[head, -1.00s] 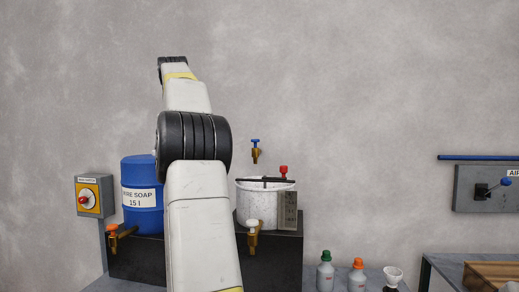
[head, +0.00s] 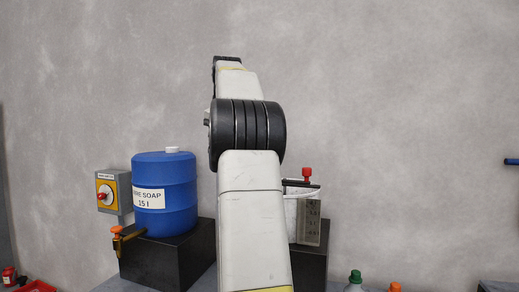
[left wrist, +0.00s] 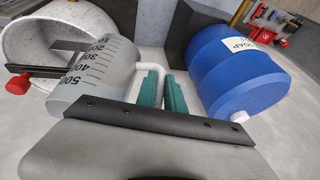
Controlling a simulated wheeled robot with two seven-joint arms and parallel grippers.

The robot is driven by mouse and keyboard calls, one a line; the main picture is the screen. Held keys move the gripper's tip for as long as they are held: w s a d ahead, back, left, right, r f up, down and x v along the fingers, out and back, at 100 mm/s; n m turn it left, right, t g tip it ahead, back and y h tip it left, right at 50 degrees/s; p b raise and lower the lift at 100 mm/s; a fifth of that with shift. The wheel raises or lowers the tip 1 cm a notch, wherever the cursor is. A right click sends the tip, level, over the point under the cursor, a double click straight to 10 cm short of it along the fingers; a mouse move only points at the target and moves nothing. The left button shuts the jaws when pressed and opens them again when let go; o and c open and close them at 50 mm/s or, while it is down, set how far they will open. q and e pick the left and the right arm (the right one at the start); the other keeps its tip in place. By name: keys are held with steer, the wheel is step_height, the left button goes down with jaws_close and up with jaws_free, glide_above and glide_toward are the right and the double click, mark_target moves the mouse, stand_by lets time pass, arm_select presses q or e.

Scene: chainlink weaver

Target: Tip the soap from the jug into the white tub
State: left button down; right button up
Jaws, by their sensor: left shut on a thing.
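The grey jug (left wrist: 98,75) with a black number scale shows large in the left wrist view. My left gripper (left wrist: 162,88), with green fingers, is shut on its white handle (left wrist: 152,68). The rim end is near the camera; the soap inside is not visible. The white speckled tub (left wrist: 62,38) is just beyond the jug at upper left. In the head view my left arm hides most of the tub (head: 291,212) and all of the left gripper and jug. My right gripper is not in view.
A blue soap drum (head: 165,200) stands on a black block (head: 165,262) left of my arm. A black bar with a red knob (head: 307,174) lies at the tub's top. An orange-handled tap (head: 120,238) and a switch box (head: 114,195) are at left. Bottles (head: 355,282) are low right.

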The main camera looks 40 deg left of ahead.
arm_select(q)
steer(key=shift+r, duration=0.1)
steer(key=shift+r+m+g+y, duration=0.3)
steer(key=shift+r+g+y, duration=0.3)
steer(key=shift+y, duration=0.2)
steer(key=shift+w+d+f+g+y, duration=0.15)
steer(key=shift+d+g+y, duration=0.2)
steer(key=shift+y, duration=0.45)
steer(key=shift+d+f+m+g+y, duration=0.1)
steer(key=shift+f+m+g+y, duration=0.25)
steer(key=shift+f+y, duration=0.3)
steer(key=shift+w+d+r+g+y, duration=0.3)
steer(key=shift+r+g+y, duration=0.1)
steer(key=shift+r+y, duration=0.2)
steer(key=shift+w+d+m+g+y, duration=0.35)
steer(key=shift+d+y, duration=0.2)
steer(key=shift+y, duration=0.3)
steer(key=shift+w+d+r+g+y, duration=0.2)
steer(key=shift+d+y, duration=0.1)
steer(key=shift+y, duration=0.1)
steer(key=shift+w+d+r+g+y, duration=0.1)
steer(key=shift+w+d+y, duration=0.05)
steer(key=shift+d+y, duration=0.2)
steer(key=shift+w+d+r+m+g+y, duration=0.25)
steer(key=shift+w+d+r+m+y, duration=0.2)
steer(key=shift+y, duration=0.2)
